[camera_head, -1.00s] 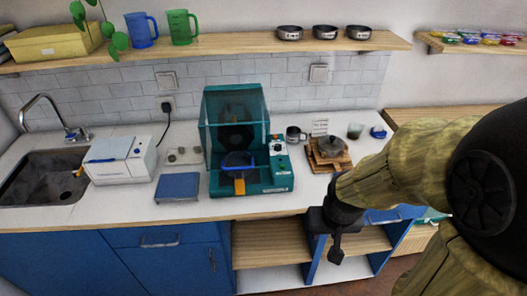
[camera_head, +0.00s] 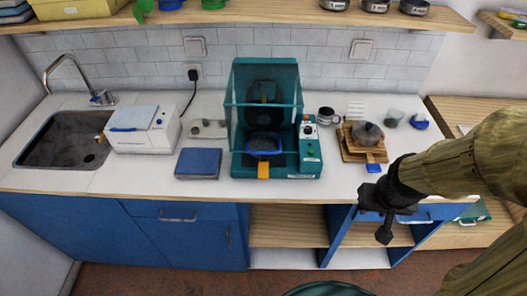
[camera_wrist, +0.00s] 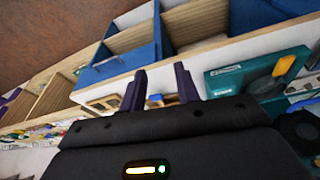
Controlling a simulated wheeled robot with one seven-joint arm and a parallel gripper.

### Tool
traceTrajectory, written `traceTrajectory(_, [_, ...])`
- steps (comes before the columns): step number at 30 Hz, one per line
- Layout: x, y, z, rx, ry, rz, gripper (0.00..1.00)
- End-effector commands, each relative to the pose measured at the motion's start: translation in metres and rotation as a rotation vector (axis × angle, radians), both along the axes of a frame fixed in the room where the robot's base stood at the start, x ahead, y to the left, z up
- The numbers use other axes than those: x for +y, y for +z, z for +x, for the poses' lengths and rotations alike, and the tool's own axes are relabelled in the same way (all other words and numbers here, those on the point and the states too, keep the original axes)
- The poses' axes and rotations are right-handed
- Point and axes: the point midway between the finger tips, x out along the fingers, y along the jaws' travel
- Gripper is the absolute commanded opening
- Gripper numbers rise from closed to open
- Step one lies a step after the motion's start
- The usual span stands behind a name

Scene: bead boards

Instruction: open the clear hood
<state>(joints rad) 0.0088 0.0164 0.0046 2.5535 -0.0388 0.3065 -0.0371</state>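The clear hood (camera_head: 265,82) is a teal-tinted, see-through cover on the teal machine (camera_head: 305,160) on the counter. A teal bar crosses its front. I cannot tell how far it is raised. A dark round part shows through it, and a blue-rimmed piece with an orange handle (camera_head: 263,170) sits at the machine's front. My gripper (camera_head: 382,205) is in front of the counter edge, right of the machine and apart from it. In the wrist view my gripper's two dark fingers (camera_wrist: 160,88) are apart with nothing between them. Part of the machine (camera_wrist: 235,76) shows to their right.
A blue pad (camera_head: 198,164) and a white box (camera_head: 145,135) stand left of the machine. A metal mug (camera_head: 327,117) and a lidded pot (camera_head: 366,133) on wooden boards stand to the right. A shelf (camera_head: 300,18) runs above. Open shelves (camera_head: 290,222) lie below the counter.

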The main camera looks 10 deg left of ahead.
Motion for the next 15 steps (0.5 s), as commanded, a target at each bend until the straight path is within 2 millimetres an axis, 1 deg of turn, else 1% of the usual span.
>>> traceTrajectory(2, [-0.007,-0.007,0.016,-0.044,0.092,-0.044,0.32])
traceTrajectory(4, [-0.011,-0.012,0.037,-0.105,0.226,-0.098,0.32])
traceTrajectory(7, [-0.011,-0.020,0.074,-0.217,0.483,-0.191,0.32])
traceTrajectory(9, [-0.005,-0.026,0.100,-0.306,0.681,-0.254,0.32])
traceTrajectory(12, [0.009,-0.033,0.129,-0.443,0.958,-0.329,0.32])
traceTrajectory(15, [0.030,-0.040,0.151,-0.600,1.225,-0.389,0.32])
